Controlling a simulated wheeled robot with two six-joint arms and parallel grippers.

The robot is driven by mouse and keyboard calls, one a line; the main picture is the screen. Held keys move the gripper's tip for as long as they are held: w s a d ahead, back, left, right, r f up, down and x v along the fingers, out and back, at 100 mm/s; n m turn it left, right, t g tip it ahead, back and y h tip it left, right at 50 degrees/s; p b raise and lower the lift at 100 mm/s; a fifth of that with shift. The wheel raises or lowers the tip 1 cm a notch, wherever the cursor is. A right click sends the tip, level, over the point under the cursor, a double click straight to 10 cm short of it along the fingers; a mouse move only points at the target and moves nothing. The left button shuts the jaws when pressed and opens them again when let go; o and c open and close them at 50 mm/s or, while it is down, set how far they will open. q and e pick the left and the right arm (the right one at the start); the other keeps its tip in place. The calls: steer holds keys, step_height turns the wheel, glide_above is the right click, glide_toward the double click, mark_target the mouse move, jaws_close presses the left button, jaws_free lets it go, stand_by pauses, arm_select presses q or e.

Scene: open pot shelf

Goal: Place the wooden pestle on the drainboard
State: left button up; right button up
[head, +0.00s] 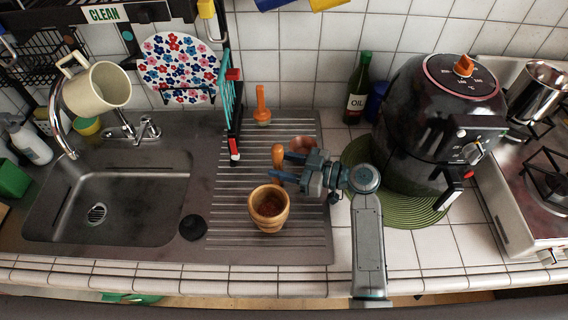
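The wooden pestle (278,156) is orange-brown and stands roughly upright just behind the rim of the wooden mortar (268,222). Whether its lower end is inside the mortar or behind it is not clear. The metal drainboard (232,225) is ribbed and lies under the mortar, right of the sink. My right gripper (279,165) reaches in from the right at the pestle. Its blue-grey fingers are spread apart, with the pestle between them; the near finger crosses in front of the pestle. My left gripper is not in view.
An orange-handled brush (262,108) and a copper-coloured bowl (303,144) stand at the back of the drainboard. A black air fryer (440,125) and an oil bottle (358,90) are to the right. The front-left ribs are clear.

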steer(key=shift+r, duration=0.1)
steer(key=shift+s+d, duration=0.1)
steer(key=shift+d, duration=0.25)
steer(key=b+v, duration=0.2)
steer(key=v, duration=0.7)
steer(key=shift+s+d, duration=0.15)
steer(key=shift+d, duration=0.25)
steer(key=shift+b+v, duration=0.35)
steer(key=shift+v, duration=0.4)
